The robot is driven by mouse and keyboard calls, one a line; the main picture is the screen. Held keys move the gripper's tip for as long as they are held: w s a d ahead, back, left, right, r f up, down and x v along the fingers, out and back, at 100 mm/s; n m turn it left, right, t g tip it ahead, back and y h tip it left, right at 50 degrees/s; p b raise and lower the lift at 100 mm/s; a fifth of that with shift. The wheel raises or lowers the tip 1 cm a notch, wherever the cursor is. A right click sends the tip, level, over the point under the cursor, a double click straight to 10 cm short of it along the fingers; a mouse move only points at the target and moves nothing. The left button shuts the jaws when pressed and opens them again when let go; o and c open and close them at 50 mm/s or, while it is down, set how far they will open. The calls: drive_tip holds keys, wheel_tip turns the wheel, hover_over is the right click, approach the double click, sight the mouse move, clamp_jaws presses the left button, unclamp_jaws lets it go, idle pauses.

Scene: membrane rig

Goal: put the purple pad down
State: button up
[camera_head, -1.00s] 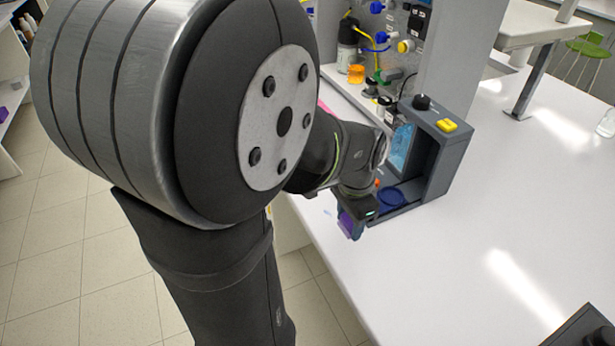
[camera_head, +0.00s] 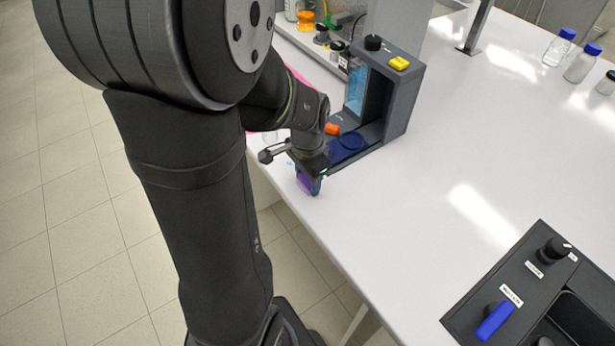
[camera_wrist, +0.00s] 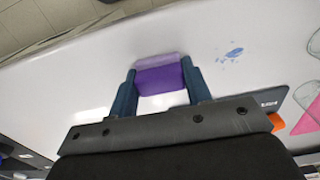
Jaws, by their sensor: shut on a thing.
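My gripper (camera_head: 308,186) is at the table's near left edge in the head view, in front of the grey frame-shaped device. In the wrist view my gripper (camera_wrist: 160,82) is shut on the purple pad (camera_wrist: 161,77), with one blue-grey finger on each side of it. In the head view only a small part of the purple pad (camera_head: 306,181) shows between the fingers. The white table top (camera_wrist: 215,40) lies behind the pad in the wrist view. I cannot tell whether the pad touches the table.
An orange piece (camera_head: 332,129) is close by. A black control panel (camera_head: 530,290) is at front right. The table's middle (camera_head: 400,210) is clear.

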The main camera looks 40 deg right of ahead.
drive_tip(key=shift+s+a+f, duration=0.1)
drive_tip(key=shift+f, duration=0.25)
drive_tip(key=o, duration=1)
drive_tip(key=shift+a+f, duration=0.1)
drive_tip(key=shift+f, duration=0.05)
drive_tip(key=shift+o, duration=0.6)
drive_tip(key=shift+s, duration=0.1)
drive_tip(key=shift+d+r, duration=0.2)
drive_tip(key=shift+r, duration=0.4)
wheel_tip(320, 180, up, 12)
drive_tip(key=shift+w, duration=0.2)
